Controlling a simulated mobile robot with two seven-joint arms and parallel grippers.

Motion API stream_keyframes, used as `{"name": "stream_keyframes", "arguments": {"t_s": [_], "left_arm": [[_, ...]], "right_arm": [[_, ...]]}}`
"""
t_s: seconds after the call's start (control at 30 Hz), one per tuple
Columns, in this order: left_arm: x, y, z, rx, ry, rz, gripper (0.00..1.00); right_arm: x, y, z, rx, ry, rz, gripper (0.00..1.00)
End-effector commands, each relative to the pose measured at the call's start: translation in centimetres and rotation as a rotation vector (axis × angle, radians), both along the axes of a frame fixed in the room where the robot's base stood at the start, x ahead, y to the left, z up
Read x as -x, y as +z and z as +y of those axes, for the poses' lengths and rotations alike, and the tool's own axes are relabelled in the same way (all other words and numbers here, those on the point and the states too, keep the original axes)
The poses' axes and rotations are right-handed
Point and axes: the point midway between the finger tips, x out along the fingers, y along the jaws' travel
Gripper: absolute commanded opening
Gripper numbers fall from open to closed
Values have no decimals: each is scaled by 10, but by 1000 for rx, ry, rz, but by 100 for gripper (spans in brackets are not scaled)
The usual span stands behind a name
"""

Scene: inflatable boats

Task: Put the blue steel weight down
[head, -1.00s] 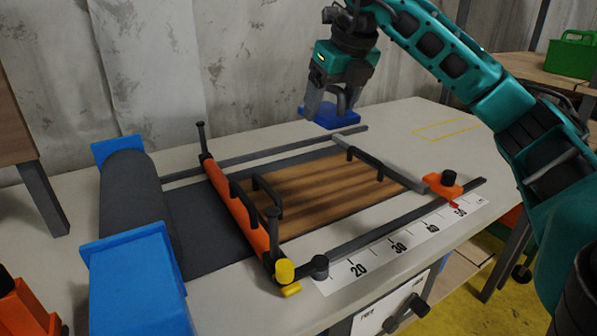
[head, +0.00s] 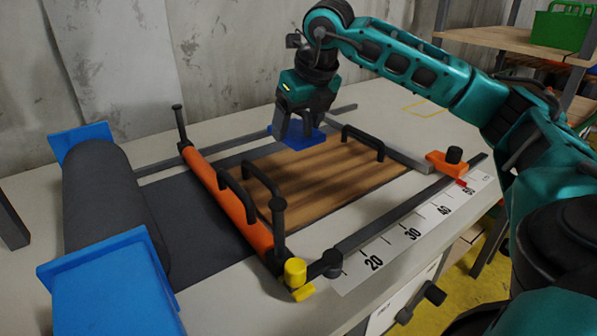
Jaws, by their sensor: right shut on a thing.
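The blue steel weight (head: 300,139) is in my right gripper (head: 296,126), whose fingers are shut on it. Gripper and weight are at the back of the bench, by the far edge of the brown wooden board (head: 320,182). The weight overlaps the far rail and board edge in the picture. I cannot tell whether it touches them or hangs just above. The fingers partly hide it. My left gripper is not in view.
An orange bar (head: 222,197) with black handles crosses the dark sheet (head: 190,225) left of the board. A dark roll (head: 112,212) sits between blue brackets (head: 110,285). A scale (head: 410,233) runs along the front. The bench behind the orange stop (head: 447,163) is clear.

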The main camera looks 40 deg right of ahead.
Motion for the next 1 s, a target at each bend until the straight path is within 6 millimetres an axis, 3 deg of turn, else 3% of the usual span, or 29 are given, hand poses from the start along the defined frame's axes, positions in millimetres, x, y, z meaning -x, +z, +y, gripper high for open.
{"name": "stream_keyframes", "arguments": {"t_s": [0.2, 0.47, 0.7, 1.0], "left_arm": [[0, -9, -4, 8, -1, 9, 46], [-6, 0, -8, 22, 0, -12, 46], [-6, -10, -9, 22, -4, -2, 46], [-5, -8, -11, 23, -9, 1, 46]], "right_arm": [[0, -38, -1, 0, -2, -7, 0], [-1, -51, 0, 0, -2, -8, 0], [-1, -83, -1, 1, -2, -6, 0], [-1, -89, 0, 0, -2, -10, 0]]}}
